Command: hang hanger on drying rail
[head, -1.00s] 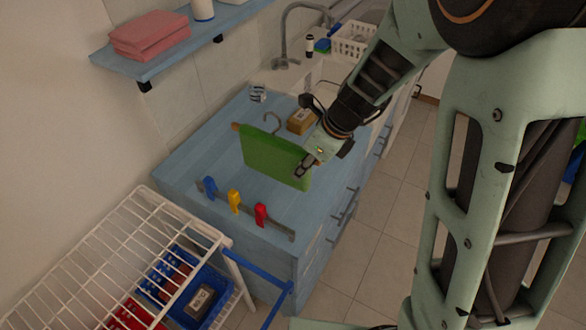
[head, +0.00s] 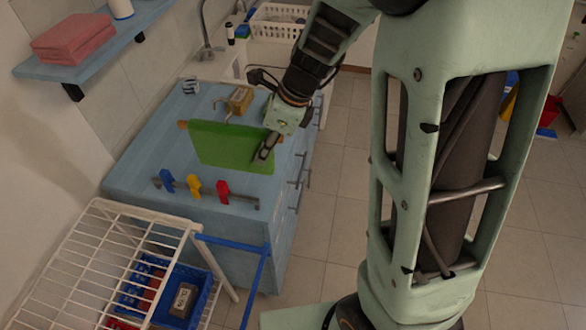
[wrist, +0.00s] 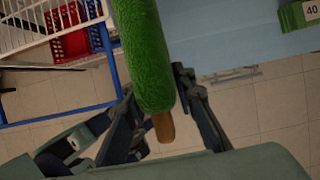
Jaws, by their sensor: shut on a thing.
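A hanger with a wooden bar (head: 183,125) and a metal hook carries a green towel (head: 230,146) in the head view. My gripper (head: 264,154) is shut on its right end, over the blue counter. In the wrist view the towel (wrist: 145,55) and the bar's wooden end (wrist: 163,127) lie between my fingers (wrist: 158,90). The hook stands up behind the towel, partly lost against the counter. A blue rail (head: 235,242) sticks out from the white wire rack (head: 125,240) at lower left, apart from the hanger; I take it as the drying rail.
A strip with blue, yellow and red pegs (head: 194,186) lies near the counter's front edge. A small brown box (head: 240,100) stands behind the towel. A blue basket (head: 208,300) sits under the rack. A shelf with pink towels (head: 72,37) is at upper left.

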